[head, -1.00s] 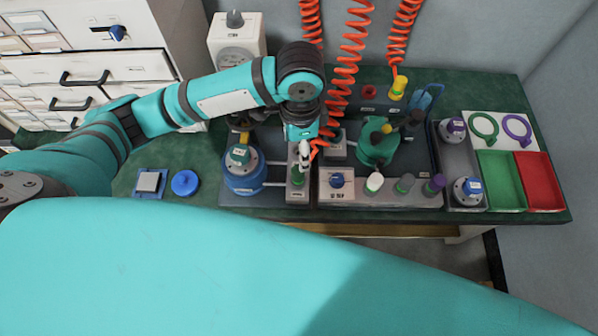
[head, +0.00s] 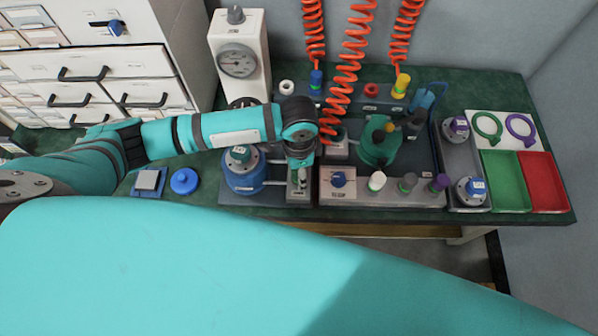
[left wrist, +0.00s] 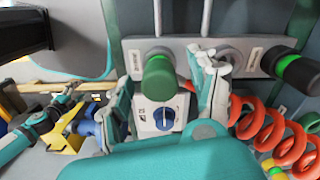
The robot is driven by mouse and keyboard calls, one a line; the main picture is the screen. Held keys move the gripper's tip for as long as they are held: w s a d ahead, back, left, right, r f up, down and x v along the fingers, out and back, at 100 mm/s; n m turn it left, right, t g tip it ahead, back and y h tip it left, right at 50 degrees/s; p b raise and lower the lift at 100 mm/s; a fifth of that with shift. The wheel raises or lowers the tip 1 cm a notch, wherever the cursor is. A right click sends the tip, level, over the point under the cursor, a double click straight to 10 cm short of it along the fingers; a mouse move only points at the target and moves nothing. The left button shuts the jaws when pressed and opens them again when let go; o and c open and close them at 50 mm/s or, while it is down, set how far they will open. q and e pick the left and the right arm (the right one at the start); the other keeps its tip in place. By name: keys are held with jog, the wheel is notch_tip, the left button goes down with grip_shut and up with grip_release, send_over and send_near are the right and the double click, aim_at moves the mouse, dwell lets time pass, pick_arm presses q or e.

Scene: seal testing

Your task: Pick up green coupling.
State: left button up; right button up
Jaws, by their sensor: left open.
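The green coupling (left wrist: 158,78) stands between the two fingers of my left gripper (left wrist: 162,95) in the left wrist view. The fingers are apart, one on each side of it, and I see no clear contact. In the head view the left gripper (head: 299,178) hangs over the narrow grey block (head: 299,198) between the blue vessel and the switch box, and largely hides the coupling there.
Left of the gripper is a blue vessel (head: 243,181). To its right are a switch box (head: 337,190), white, grey and purple-topped fittings, and a green vessel (head: 379,150). An orange coiled hose (head: 345,75) hangs close behind. Green (head: 504,200) and red trays stand at the right.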

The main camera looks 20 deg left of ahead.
pick_arm(q)
grip_shut()
dwell(0.4)
